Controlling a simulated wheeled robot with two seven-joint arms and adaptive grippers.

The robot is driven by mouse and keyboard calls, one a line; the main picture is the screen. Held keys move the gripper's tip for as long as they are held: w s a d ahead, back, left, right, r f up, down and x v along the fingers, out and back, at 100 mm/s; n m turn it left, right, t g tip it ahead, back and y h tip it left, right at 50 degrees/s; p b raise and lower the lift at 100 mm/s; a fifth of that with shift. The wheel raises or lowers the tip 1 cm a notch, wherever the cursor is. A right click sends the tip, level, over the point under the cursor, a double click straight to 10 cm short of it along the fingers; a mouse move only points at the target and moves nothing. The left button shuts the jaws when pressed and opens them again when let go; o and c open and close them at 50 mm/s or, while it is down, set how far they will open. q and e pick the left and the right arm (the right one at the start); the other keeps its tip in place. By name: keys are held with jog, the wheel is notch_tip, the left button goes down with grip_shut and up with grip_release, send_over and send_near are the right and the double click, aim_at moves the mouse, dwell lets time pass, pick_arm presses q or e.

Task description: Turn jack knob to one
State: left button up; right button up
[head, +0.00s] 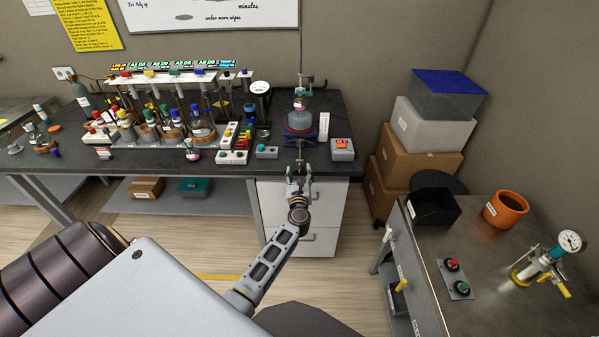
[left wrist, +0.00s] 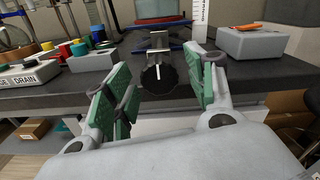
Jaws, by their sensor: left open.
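The jack knob (left wrist: 160,78) is a black ribbed knob with a white pointer mark. It faces me at the front of the lab jack, near the bench edge. The lab jack (left wrist: 157,43) has a blue plate and carries a round vessel (head: 300,118). My left gripper (head: 300,173) is open at the bench's front edge. In the left wrist view its green-padded fingers (left wrist: 163,92) stand on either side of the knob, apart from it. I cannot read any numbers around the knob. My right gripper is not in view.
A grey box with an orange switch (head: 342,149) stands right of the jack, beside a white scale (head: 324,126). A small grey box (head: 266,152) is on the left. Glassware and valves crowd the bench further left. Stacked boxes (head: 418,150) stand right of the bench.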

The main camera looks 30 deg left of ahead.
pick_arm(q)
jog(key=shift+w+a, duration=0.25)
jog(key=shift+w, duration=0.2)
jog(key=c, duration=0.8)
jog(key=shift+c, duration=1.2)
jog(key=shift+m, duration=0.4)
